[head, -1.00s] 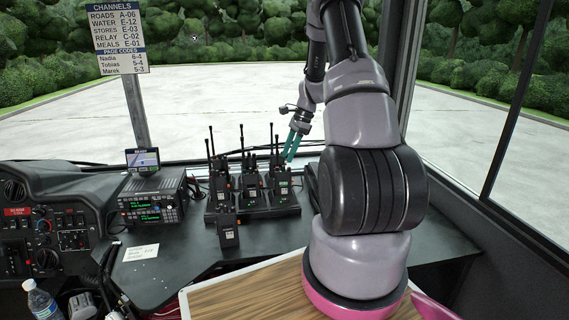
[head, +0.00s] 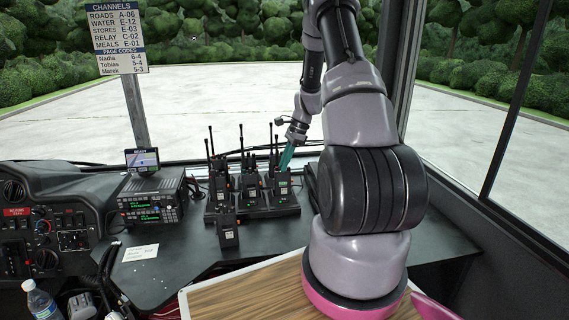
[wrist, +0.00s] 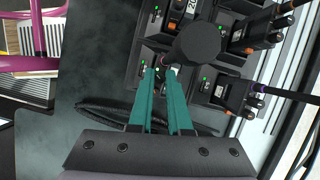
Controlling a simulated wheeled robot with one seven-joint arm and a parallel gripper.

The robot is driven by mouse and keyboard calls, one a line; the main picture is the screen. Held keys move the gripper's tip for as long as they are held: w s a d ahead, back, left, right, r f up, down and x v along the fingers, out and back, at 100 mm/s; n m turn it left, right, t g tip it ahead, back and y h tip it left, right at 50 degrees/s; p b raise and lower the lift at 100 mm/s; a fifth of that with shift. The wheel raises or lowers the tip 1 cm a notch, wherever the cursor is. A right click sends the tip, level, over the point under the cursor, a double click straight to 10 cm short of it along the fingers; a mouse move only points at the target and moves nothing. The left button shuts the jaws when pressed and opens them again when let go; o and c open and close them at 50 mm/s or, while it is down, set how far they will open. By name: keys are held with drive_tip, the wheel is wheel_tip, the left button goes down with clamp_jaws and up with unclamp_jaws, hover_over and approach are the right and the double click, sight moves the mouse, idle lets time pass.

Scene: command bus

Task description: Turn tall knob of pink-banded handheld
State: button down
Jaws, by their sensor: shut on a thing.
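My gripper (head: 285,168) reaches down to the top of the right-hand rear handheld (head: 282,187) in the charger. In the wrist view, the green fingers of my gripper (wrist: 161,72) are close together on a small knob at that handheld's top. The knob is mostly hidden between the tips. A dark antenna tip (wrist: 198,45) looms large just beyond the fingers. A purple-pink band shows on another handheld's antenna (wrist: 261,90) in the wrist view.
Other handhelds (head: 221,182) (head: 250,183) with upright antennas stand close by in the charger (head: 262,213). One handheld (head: 228,232) stands in front. A desk radio (head: 150,207) is at left. The windscreen is close behind; the desk front right is clear.

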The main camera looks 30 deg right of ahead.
drive_tip(key=m+t, duration=0.1)
drive_tip(key=m, duration=0.1)
drive_tip(key=shift+m, duration=0.3)
drive_tip(key=c, duration=0.8)
unclamp_jaws()
drive_tip(key=shift+c, duration=0.2)
drive_tip(key=v, duration=1)
drive_tip(key=shift+r, duration=0.45)
drive_tip(key=shift+s, duration=0.1)
